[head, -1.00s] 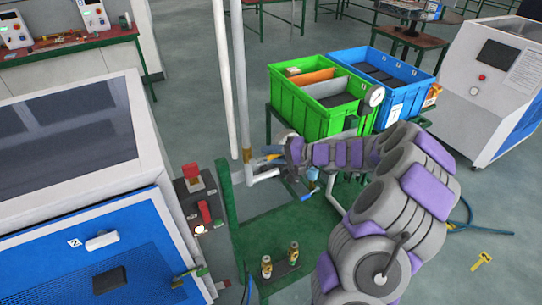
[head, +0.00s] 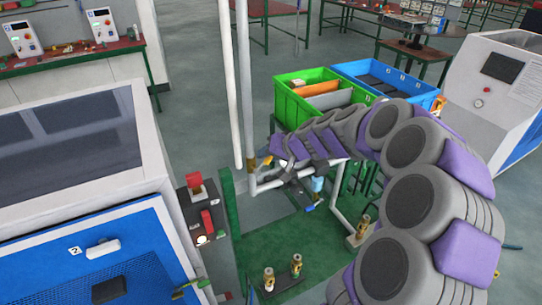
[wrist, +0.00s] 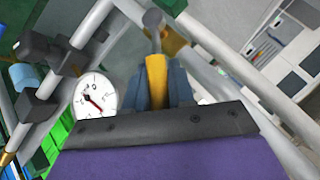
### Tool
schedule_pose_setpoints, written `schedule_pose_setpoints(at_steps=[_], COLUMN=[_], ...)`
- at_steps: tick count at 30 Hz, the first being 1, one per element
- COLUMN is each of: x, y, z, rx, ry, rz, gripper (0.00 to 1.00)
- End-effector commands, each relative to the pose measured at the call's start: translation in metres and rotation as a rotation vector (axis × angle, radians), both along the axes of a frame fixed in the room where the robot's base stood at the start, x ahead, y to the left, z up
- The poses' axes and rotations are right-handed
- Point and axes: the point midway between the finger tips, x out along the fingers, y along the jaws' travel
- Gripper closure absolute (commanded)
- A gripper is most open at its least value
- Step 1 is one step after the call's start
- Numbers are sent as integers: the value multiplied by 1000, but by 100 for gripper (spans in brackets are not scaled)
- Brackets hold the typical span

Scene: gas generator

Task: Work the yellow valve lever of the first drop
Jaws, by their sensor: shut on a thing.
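The yellow valve lever (wrist: 157,82) stands at the centre of the wrist view, with a grey metal valve part (wrist: 152,20) at its far end. My gripper (wrist: 158,92) is shut on the lever, with its blue-grey fingers around it. In the head view my gripper (head: 270,163) is beside the white upright pipe, low on the green pipe stand. My own arm links hide most of the valve there, so the lever hardly shows.
A round pressure gauge (wrist: 96,94) is close on the left in the wrist view, among grey pipes. A green crate (head: 292,102) and a blue crate (head: 425,92) stand behind my arm. A blue-and-white machine (head: 100,245) is at left.

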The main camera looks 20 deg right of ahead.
Motion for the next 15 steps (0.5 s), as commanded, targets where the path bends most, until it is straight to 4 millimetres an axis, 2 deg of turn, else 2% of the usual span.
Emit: schedule_pose_setpoints(at_steps=[6,15], x=[-1,-2], y=[6,8], z=[-1,-2], rx=[-81,-110], ry=[6,8], rz=[9,9], gripper=[100,100])
